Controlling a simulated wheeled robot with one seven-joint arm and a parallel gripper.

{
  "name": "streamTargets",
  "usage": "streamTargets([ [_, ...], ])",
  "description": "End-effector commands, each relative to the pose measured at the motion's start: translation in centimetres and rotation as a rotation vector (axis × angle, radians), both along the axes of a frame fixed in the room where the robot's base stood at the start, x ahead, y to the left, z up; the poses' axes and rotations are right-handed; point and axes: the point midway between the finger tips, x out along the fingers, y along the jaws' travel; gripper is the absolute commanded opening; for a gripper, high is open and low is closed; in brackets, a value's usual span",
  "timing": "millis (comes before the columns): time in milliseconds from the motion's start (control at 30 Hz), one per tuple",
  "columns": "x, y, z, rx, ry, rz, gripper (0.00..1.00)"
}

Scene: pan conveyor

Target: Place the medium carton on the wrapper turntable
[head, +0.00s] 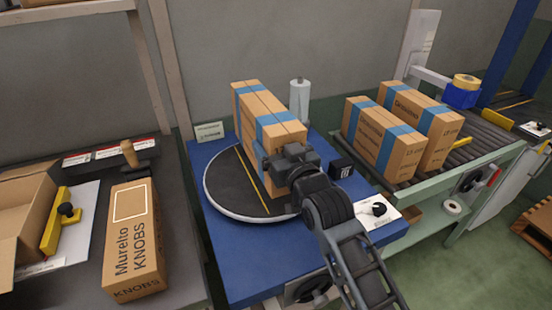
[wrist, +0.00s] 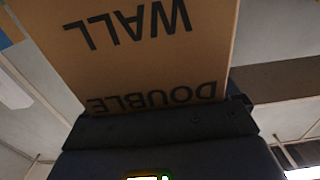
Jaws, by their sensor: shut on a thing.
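The medium carton (head: 276,118), brown with blue tape bands, stands upright over the dark round wrapper turntable (head: 222,192). My gripper (head: 272,166) is shut on the near end of the carton. In the wrist view, the carton's face (wrist: 140,55) with the words DOUBLE WALL fills the upper middle, against my gripper (wrist: 165,122). The carton's lower edge is close to the turntable surface; I cannot tell whether it touches. My gripper and arm hide part of the carton's near lower side and the turntable's right part.
The turntable sits on a blue table (head: 240,272) with a white roll (head: 299,100) behind and a small black box (head: 341,168) at right. Two taped cartons (head: 383,138) stand on the roller conveyor (head: 485,135). A KNOBS carton (head: 133,245) lies on the left bench.

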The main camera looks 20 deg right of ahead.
Motion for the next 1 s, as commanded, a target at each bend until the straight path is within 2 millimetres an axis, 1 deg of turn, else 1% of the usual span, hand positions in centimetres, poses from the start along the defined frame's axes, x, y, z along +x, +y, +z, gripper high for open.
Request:
streamTargets([
  [33, -0.1, 0.4, 0.1, -0.001, -0.006, 0.002, 0.31],
  [167, -0.1, 0.5, -0.5, 0.000, -0.006, 0.001, 0.31],
  [300, -0.1, 0.5, -2.4, 0.000, -0.002, 0.001, 0.31],
  [433, -0.1, 0.5, -3.7, 0.000, -0.005, 0.001, 0.31],
  [867, -0.1, 0.5, -4.4, 0.000, -0.007, 0.001, 0.31],
  [900, -0.1, 0.5, -4.5, 0.000, -0.001, 0.001, 0.93],
  [967, -0.1, 0.5, -4.5, 0.000, -0.001, 0.001, 0.99],
  [1000, -0.1, 0.5, -4.5, 0.000, -0.001, 0.001, 1.00],
])
